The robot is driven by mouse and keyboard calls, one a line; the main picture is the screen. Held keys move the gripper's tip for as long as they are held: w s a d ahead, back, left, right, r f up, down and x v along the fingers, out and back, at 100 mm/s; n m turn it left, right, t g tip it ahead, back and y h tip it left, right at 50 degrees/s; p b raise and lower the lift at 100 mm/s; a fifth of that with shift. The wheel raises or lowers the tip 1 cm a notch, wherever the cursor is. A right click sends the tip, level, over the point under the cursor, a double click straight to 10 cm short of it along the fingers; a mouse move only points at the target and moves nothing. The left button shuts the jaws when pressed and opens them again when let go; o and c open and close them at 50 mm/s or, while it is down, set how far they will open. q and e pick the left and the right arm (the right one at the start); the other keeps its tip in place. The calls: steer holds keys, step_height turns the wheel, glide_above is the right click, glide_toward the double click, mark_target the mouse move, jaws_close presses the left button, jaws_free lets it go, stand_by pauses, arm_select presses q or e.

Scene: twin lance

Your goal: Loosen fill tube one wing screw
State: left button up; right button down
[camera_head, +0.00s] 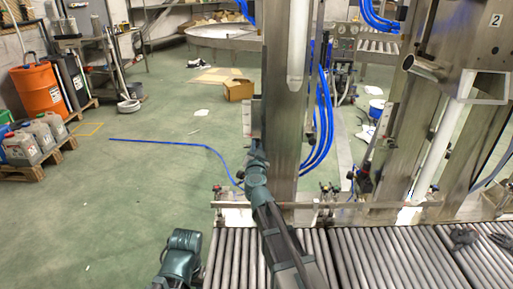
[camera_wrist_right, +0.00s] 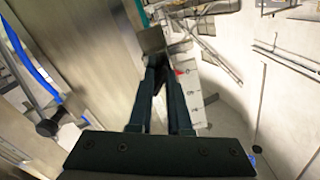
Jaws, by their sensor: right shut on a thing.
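My right arm reaches up from the bottom of the head view to the left side of a steel column (camera_head: 282,125). My right gripper (camera_head: 257,146) is small there, at a metal bracket (camera_head: 253,118) on the column. In the right wrist view, the fingers of my right gripper (camera_wrist_right: 164,72) are close together, shut on a small dark thing, likely the wing screw, which the fingers mostly hide. A grey metal plate (camera_wrist_right: 150,39) is just beyond the fingertips. A white fill tube (camera_head: 298,45) hangs on the column's front.
Blue hoses (camera_head: 324,110) hang right of the column. Another white tube (camera_head: 440,135) stands at right. Green floor at left is mostly clear, with a blue hose (camera_head: 165,143) across it.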

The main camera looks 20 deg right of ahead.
steer(key=shift+w, duration=0.2)
steer(key=n, duration=0.4)
steer(key=shift+n, duration=0.3)
steer(key=shift+n, duration=0.4)
steer(key=n, duration=0.3)
